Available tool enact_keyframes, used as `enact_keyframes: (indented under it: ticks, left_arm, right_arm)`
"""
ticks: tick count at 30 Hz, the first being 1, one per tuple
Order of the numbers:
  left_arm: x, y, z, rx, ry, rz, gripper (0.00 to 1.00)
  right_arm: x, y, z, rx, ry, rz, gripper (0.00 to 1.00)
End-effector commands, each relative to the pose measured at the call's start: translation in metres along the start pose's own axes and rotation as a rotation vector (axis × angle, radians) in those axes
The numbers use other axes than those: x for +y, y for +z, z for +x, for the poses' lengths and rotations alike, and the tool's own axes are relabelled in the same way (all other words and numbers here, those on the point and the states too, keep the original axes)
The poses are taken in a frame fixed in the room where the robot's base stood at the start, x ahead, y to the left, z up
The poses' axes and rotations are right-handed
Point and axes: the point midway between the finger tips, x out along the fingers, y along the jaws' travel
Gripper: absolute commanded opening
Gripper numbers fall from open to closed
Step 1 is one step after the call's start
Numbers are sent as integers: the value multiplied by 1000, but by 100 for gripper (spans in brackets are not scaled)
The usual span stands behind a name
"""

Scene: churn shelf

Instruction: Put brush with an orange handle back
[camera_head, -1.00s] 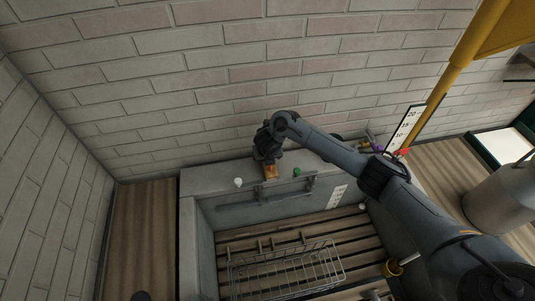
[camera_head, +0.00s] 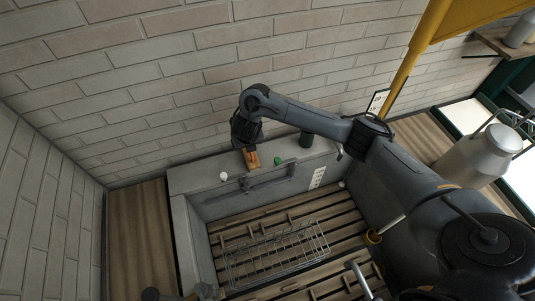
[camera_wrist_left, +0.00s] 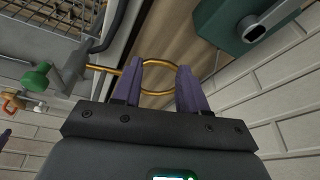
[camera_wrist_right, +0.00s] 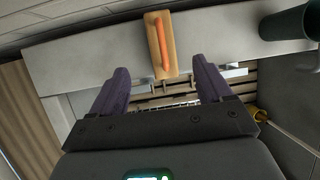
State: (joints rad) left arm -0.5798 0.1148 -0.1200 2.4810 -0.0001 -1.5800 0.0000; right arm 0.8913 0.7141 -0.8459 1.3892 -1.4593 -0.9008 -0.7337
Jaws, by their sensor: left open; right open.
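The brush is a flat wooden block with an orange handle (camera_wrist_right: 161,45). It lies on the grey ledge of the basin in the right wrist view, ahead of my right gripper (camera_wrist_right: 160,82). That gripper is open and the brush is not between its fingertips. In the head view the brush (camera_head: 252,159) shows just below my right gripper (camera_head: 247,143), which covers part of it. My left gripper (camera_wrist_left: 157,75) is open and holds nothing; a brass ring (camera_wrist_left: 146,78) shows behind its fingers. In the head view only dark parts of the left arm show at the bottom edge.
The grey ledge (camera_head: 205,170) carries a dark green cup (camera_head: 306,139), with green (camera_head: 278,161) and white (camera_head: 223,176) knobs along its front. A wire basket (camera_head: 278,257) stands on slats in the basin. A metal churn (camera_head: 478,158) stands at the right.

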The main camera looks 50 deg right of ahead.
Motion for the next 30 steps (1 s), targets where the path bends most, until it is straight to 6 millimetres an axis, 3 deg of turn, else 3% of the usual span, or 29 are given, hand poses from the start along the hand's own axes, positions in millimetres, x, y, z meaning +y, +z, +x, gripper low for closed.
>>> enact_keyframes:
  ticks: [5, 8, 13, 17, 20, 23, 30]
  left_arm:
    - [1, 0, -1, 0, 2, -3, 42]
    - [1, 0, -1, 0, 2, -2, 42]
    - [0, 0, 0, -1, 0, 0, 42]
    - [-1, 0, -1, -2, -3, 4, 42]
    - [-2, 0, 0, -3, -5, 6, 42]
    - [-2, 1, 0, -3, -7, 9, 42]
    - [-2, 1, 0, -3, -8, 10, 42]
  right_arm:
    - [24, -21, 4, -5, 48, 38, 79]
    - [57, -52, 7, -8, 121, 118, 79]
    - [124, -127, -6, 25, 295, 415, 79]
    - [150, -179, -32, 101, 388, 775, 79]
    - [146, -209, -53, 176, 403, 1092, 79]
    - [125, -233, -70, 249, 363, 1426, 79]
    - [42, -278, -95, 346, 135, 2113, 79]
